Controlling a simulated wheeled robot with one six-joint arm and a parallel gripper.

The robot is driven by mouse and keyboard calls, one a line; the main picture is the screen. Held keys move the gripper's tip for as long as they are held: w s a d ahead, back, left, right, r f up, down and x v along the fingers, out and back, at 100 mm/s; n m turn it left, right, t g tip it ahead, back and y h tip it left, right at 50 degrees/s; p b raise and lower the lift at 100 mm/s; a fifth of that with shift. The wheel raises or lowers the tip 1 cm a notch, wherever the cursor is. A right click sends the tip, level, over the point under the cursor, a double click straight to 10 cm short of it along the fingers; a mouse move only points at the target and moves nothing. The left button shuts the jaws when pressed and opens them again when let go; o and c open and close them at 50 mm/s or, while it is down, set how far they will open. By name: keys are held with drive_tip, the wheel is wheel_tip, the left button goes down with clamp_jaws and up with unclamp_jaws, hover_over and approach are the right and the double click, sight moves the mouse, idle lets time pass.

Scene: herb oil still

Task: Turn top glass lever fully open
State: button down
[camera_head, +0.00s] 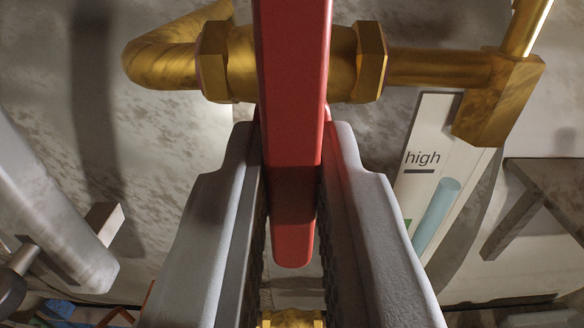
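The red lever (292,110) hangs down the middle of the view, in front of a brass valve body (345,62). Its rounded lower end sits between the two grey fingers of my gripper (292,150). The fingers are close against both sides of the lever, with only thin dark strips beside it, and look shut on it. The lever's upper end runs out of the top of the view. A white gauge plate marked "high" (425,160) with a pale blue column (437,215) stands behind, right of the gripper.
A brass pipe (165,60) bends away at left, and another brass pipe joins an elbow block (500,95) at upper right. A grey metal cylinder (50,210) stands at left and a dark bracket (530,205) at right. Another brass part (292,318) shows below.

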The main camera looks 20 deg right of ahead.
drive_tip(key=shift+n, duration=0.3)
drive_tip(key=n, duration=0.3)
drive_tip(key=shift+d+n, duration=0.15)
drive_tip(key=shift+n, duration=0.15)
drive_tip(key=n, duration=0.4)
drive_tip(key=shift+d+n, duration=0.1)
drive_tip(key=shift+n, duration=0.2)
drive_tip(key=shift+s+d+r+n, duration=0.1)
drive_tip(key=shift+r+n, duration=0.05)
drive_tip(key=shift+n, duration=2.2)
drive_tip(key=shift+r+n, duration=0.1)
drive_tip(key=shift+n, duration=2.25)
drive_tip(key=c, duration=1.5)
unclamp_jaws()
drive_tip(key=shift+o, duration=0.2)
